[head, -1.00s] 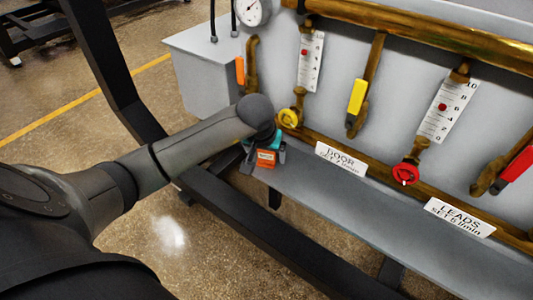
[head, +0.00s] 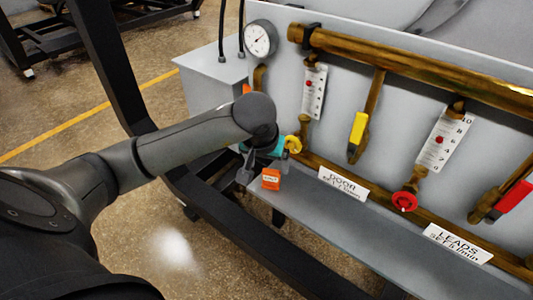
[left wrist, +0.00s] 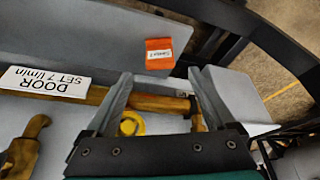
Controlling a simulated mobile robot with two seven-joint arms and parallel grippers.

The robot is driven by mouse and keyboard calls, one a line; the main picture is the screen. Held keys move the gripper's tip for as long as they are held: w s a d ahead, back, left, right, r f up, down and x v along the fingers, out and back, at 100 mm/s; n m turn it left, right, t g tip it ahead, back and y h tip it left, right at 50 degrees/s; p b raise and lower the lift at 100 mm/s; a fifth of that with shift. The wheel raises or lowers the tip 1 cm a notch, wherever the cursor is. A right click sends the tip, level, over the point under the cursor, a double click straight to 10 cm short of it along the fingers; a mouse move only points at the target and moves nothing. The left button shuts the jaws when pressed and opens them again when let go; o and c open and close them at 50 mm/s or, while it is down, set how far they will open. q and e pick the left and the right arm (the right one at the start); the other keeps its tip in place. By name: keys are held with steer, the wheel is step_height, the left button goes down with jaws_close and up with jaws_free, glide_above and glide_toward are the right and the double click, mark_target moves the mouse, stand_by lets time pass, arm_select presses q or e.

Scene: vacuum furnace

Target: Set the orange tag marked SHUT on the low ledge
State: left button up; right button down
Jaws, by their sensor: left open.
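The orange tag (head: 271,179) with a white label sits at the left end of the low grey ledge (head: 340,221). In the left wrist view the tag (left wrist: 159,54) rests on the ledge's grey surface, beyond my fingertips and apart from them. Its lettering is too small to read surely. My left gripper (head: 257,170) is open and empty, just behind and above the tag in the head view. Its two spread fingers show in the left wrist view (left wrist: 160,78). My right gripper is not in view.
A yellow round knob (head: 293,144) is close beside my left gripper. Brass pipes, a yellow-handled valve (head: 358,128), a red knob (head: 404,201) and a gauge (head: 261,39) line the grey panel. The DOOR plate (head: 343,183) is right of the tag. A dark frame runs below the ledge.

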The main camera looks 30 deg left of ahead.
arm_select(q)
steer(key=shift+v, duration=1.4)
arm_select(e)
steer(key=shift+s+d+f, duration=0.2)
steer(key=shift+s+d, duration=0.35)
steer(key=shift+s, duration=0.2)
